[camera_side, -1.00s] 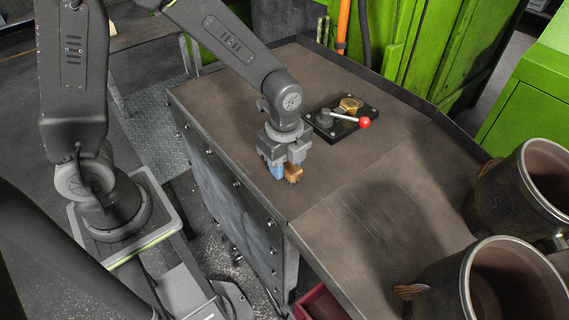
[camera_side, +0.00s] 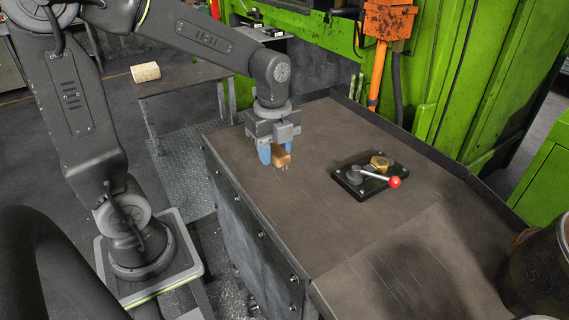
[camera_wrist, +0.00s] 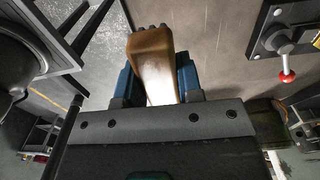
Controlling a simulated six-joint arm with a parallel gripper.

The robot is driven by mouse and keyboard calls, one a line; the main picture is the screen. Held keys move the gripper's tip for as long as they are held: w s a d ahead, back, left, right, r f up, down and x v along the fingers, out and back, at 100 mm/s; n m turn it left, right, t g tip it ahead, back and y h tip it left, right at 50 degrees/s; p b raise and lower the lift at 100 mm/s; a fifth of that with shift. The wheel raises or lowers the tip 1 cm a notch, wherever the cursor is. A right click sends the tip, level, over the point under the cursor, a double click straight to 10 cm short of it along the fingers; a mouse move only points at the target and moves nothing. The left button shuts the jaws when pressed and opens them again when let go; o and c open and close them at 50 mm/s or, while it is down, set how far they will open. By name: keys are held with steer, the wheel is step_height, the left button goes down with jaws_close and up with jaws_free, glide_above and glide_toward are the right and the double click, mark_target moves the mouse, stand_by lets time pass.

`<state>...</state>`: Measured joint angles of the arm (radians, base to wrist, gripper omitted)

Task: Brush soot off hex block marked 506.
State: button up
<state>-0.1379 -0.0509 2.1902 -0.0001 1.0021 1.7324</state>
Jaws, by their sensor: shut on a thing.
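My gripper (camera_side: 274,152) is shut on a brush (camera_side: 282,158) with a wooden body. It holds the brush above the left part of the bench. In the wrist view the brush (camera_wrist: 152,55) stands between the blue fingers, its bristles at the top of the picture. A brass-coloured hex block (camera_side: 380,162) sits in a black clamp fixture (camera_side: 352,189) on the bench, to the right of my gripper and apart from the brush. Its number and any soot cannot be made out. In the wrist view the fixture (camera_wrist: 274,40) is at the upper right edge.
A lever with a red knob (camera_side: 394,182) sticks out from the fixture. The bench top (camera_side: 318,225) is clear between brush and fixture. A dark round container (camera_side: 540,275) stands at the lower right. Behind are an orange box (camera_side: 389,20) and green press panels (camera_side: 480,90).

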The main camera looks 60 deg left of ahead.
steer(key=o, duration=0.4)
steer(key=shift+c, duration=1.4)
steer(key=shift+w+r, duration=0.15)
steer(key=shift+w, duration=0.3)
steer(key=w+d, duration=0.2)
steer(key=w, duration=1.4)
glide_above(380, 161)
steer(key=shift+s+a+f, duration=0.1)
steer(key=shift+s+f, duration=0.05)
steer(key=shift+f, duration=0.4)
steer(key=shift+s+f, duration=0.15)
steer(key=shift+f, duration=0.35)
steer(key=shift+w+f, duration=0.3)
steer(key=shift+f, duration=1.85)
